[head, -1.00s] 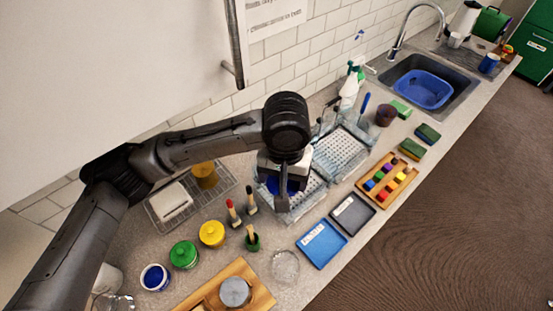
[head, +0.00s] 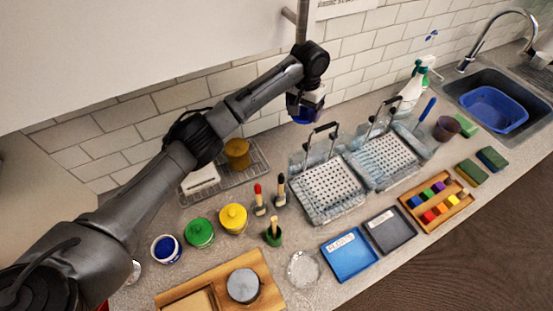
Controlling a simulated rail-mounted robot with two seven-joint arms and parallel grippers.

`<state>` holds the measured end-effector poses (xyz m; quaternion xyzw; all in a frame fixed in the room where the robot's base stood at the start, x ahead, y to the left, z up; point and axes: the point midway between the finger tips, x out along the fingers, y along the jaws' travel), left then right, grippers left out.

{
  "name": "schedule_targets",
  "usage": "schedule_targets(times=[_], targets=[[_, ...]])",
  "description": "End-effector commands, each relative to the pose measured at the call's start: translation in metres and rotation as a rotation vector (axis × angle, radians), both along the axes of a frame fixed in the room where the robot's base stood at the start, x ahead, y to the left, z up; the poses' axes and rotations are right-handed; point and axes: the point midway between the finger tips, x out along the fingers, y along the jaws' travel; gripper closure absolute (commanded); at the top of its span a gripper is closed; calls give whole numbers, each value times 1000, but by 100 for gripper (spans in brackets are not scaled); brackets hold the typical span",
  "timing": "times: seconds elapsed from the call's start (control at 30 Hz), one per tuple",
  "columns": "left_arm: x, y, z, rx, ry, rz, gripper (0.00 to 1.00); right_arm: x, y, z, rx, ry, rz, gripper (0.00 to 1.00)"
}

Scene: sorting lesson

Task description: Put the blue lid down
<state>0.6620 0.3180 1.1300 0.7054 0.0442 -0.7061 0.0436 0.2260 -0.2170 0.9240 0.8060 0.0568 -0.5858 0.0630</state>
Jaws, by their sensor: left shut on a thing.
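My left gripper (head: 306,110) is near the tiled wall, behind the left clear tray. It is shut on the blue lid (head: 303,114), which shows as a dark blue patch at the jaws and is mostly hidden by the gripper. The lid appears held above the counter; its exact height is hard to tell. A white pot with blue content (head: 166,249) stands open at the lower left. My right gripper is not in view.
A green pot (head: 200,233) and a yellow pot (head: 233,219) stand beside the blue one. Two clear handled trays with perforated white inserts (head: 327,187) (head: 386,158) fill the middle. A blue tray (head: 349,255) and a grey tray (head: 390,230) lie at the front. Bare counter shows between pots and board.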

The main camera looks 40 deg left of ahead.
Motion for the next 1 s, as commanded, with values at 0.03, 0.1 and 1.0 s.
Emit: schedule_targets(times=[0.03,0.1,1.0], targets=[[-8,9,-18,1,2,-15,45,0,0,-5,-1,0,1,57],[-17,19,-36,2,2,-39,45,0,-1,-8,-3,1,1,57],[-57,54,-149,-1,-1,-138,45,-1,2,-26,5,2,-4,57]])
